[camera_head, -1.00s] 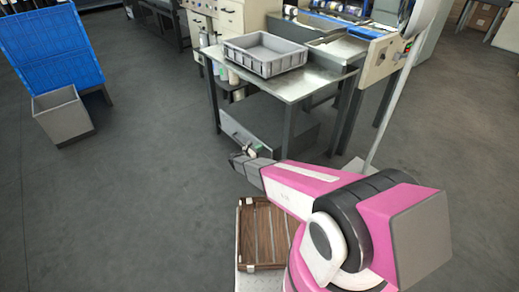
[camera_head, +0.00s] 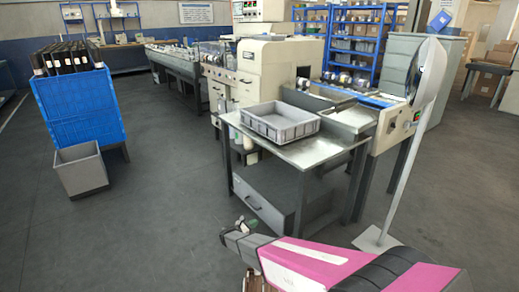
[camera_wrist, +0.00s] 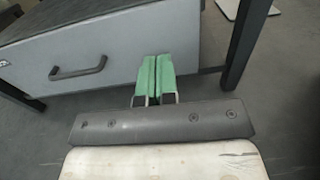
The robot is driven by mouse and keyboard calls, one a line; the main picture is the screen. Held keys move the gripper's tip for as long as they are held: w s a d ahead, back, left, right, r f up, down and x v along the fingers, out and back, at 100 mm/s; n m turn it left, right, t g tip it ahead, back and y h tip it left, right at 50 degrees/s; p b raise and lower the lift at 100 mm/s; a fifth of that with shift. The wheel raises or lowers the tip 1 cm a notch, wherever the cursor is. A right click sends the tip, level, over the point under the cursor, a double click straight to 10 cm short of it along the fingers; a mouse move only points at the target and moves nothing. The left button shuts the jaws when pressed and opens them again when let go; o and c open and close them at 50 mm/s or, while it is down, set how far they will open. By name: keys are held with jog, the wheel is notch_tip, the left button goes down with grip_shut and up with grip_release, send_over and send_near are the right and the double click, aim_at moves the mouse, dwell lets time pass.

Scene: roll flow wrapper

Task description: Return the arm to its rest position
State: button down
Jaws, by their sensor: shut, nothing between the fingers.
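My gripper (camera_wrist: 156,82) shows in the wrist view with its two green fingers shut together and nothing between them. Behind them in that view is the grey drawer front (camera_wrist: 90,55) with a dark handle, and I cannot tell the exact gap to it. In the head view my pink and black arm reaches in from the lower right, and my gripper (camera_head: 243,226) is at its left end, low in front of the metal table (camera_head: 300,153).
A grey crate (camera_head: 281,134) stands on the metal table. A round panel on a pole (camera_head: 404,185) stands to the right. A grey bin (camera_head: 80,171) and a blue rack (camera_head: 81,106) stand at the left. The floor (camera_head: 150,225) between is clear.

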jog(key=s+d+r+m+g+y, duration=0.2)
jog(key=s+d+r+m+g, duration=0.4)
jog(key=d, duration=0.3)
jog(key=s+d+r+m+g+y, duration=0.2)
jog(key=s+d+r+m+g, duration=0.15)
jog(key=d+r+m, duration=0.4)
jog(key=s+d+r+m+y, duration=0.3)
jog(key=s+r+m+y, duration=0.2)
jog(key=s+r, duration=0.2)
jog(key=s+d+r+m+y, duration=0.3)
jog(key=s+r+m+y, duration=0.2)
jog(key=s+r+m, duration=0.1)
notch_tip(320, 180, up, 2)
jog(key=shift+s+d+r+g, duration=0.1)
jog(key=shift+s+d+g, duration=0.1)
jog(key=shift+s+g, duration=0.4)
jog(key=shift+s+m, duration=0.1)
jog(key=shift+m, duration=0.15)
